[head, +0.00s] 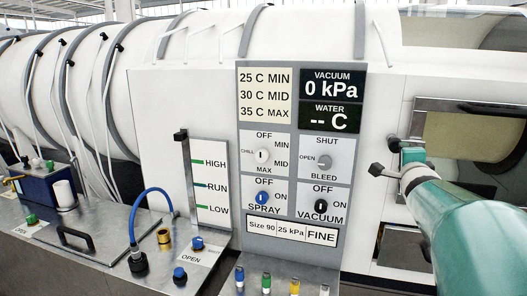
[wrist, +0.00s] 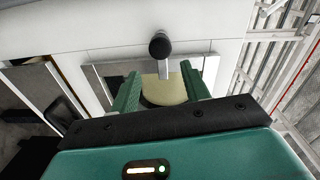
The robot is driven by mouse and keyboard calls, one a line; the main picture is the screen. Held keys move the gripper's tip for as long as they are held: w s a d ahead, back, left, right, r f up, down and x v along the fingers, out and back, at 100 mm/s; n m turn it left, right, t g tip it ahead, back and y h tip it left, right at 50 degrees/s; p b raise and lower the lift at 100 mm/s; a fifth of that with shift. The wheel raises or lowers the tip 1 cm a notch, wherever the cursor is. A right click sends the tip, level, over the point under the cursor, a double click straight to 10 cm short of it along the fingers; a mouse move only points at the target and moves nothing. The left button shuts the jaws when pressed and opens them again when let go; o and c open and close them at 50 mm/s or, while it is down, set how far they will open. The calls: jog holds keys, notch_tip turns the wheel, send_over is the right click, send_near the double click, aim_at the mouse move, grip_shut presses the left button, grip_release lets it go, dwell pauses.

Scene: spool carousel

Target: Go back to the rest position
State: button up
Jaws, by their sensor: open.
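My gripper (wrist: 161,84) is open in the wrist view, its two green fingers apart with nothing held between them. A black ball knob on a grey stem (wrist: 160,47) shows just beyond the fingertips, in line with the gap. Whether the fingers touch the stem cannot be told. In the head view my teal arm reaches in from the lower right towards a framed window (head: 480,132) in the white machine. A black knob (head: 377,170) shows beside the arm's end there. The fingers are not clear in that view.
The control panel (head: 328,165) has several dials and reads 0 kPa vacuum and no water temperature. A steel counter (head: 110,235) at left carries a blue hose (head: 150,192) and a dark handle (head: 75,238). The white machine wall stands close before my gripper.

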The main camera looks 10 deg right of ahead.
jog(key=s+a+f+n+g+y, duration=0.25)
jog(key=a+f+n, duration=0.2)
jog(key=a, duration=0.45)
jog(key=s+a+f+n+g+y, duration=0.1)
jog(key=s+a+f+n, duration=0.3)
jog(key=a, duration=0.5)
jog(key=s+a+f+n+g+y, duration=0.2)
jog(key=s+a+f+n+g, duration=0.1)
jog(key=s+a+f+n, duration=0.2)
jog(key=s+a+f+n+g+y, duration=0.3)
jog(key=s+a+f+n, duration=0.3)
jog(key=s+a+n, duration=0.3)
jog(key=s+a, duration=0.2)
jog(key=a, duration=0.1)
jog(key=shift+a, duration=0.2)
jog(key=shift+w+y, duration=0.1)
jog(key=shift+y, duration=0.15)
jog(key=shift+c, duration=1.1)
jog(key=shift+d, duration=0.1)
jog(key=shift+d, duration=0.2)
